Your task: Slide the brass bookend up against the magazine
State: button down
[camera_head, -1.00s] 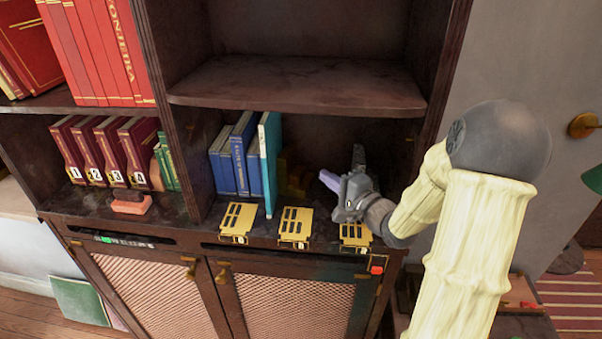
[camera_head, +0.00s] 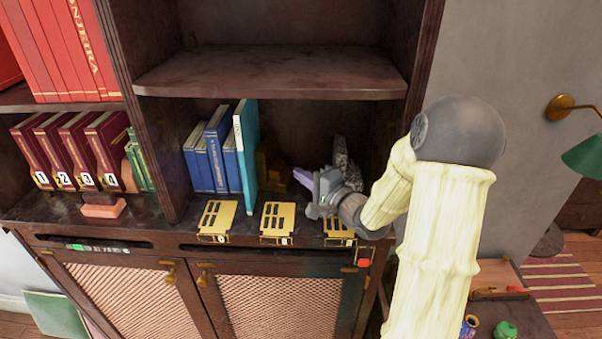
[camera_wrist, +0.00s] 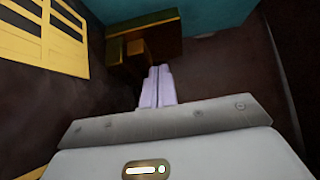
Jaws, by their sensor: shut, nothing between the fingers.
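The magazine, a thin teal upright volume (camera_head: 246,155), stands at the right end of the blue books in the shelf bay; its teal face fills the top of the wrist view (camera_wrist: 215,14). The brass bookend (camera_head: 264,172) is a dim golden shape in shadow to its right. In the wrist view the bookend (camera_wrist: 138,48) lies just ahead of my fingertips, near the teal face; I cannot tell whether they touch. My gripper (camera_head: 300,175) is shut and empty, its pale fingers pointing left into the bay. They also show in the wrist view (camera_wrist: 158,72).
Yellow slotted plates (camera_head: 277,220) lie along the shelf's front edge, one partly under my wrist. Blue books (camera_head: 213,155) stand left of the magazine. An upper shelf board (camera_head: 270,75) is overhead, and a side wall (camera_head: 405,75) bounds the bay on the right.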

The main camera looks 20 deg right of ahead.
aim_at(270, 159)
jog(key=p+x, duration=0.2)
jog(key=x, duration=0.5)
jog(key=shift+r+p, duration=0.15)
jog(key=shift+p, duration=0.2)
jog(key=shift+w+a, duration=0.25)
jog(key=shift+w, duration=0.3)
jog(key=shift+w+a, duration=0.2)
jog(key=shift+a, duration=0.6)
